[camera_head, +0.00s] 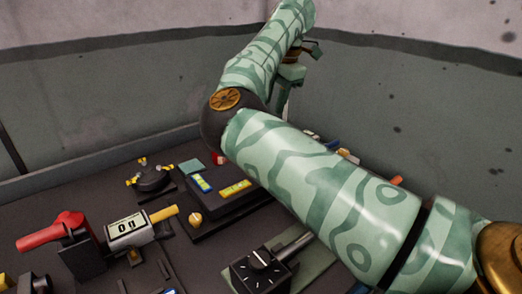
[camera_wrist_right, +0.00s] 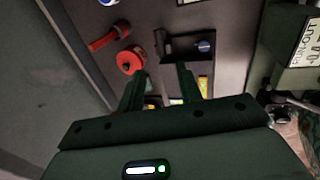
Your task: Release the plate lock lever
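I cannot tell for sure which part is the plate lock lever. A red-handled lever (camera_head: 48,232) sits on a black block at the left of the head view. In the right wrist view, a red lever (camera_wrist_right: 108,37) and a round red part (camera_wrist_right: 130,61) lie beyond the fingers. My right gripper (camera_head: 283,98) is high at the back in the head view, partly behind its own arm. The right wrist view shows its two fingers (camera_wrist_right: 161,75) apart, with nothing clearly held between them. My left gripper is not in view.
A counter box (camera_head: 129,229) with a yellow rod, a black dial box (camera_head: 262,270), a panel with yellow and blue vials (camera_head: 233,189) and a black knob (camera_head: 151,179) stand on the dark bench. My right arm hides the bench's right side. A "RUN-OUT" sign (camera_wrist_right: 304,45) is at right.

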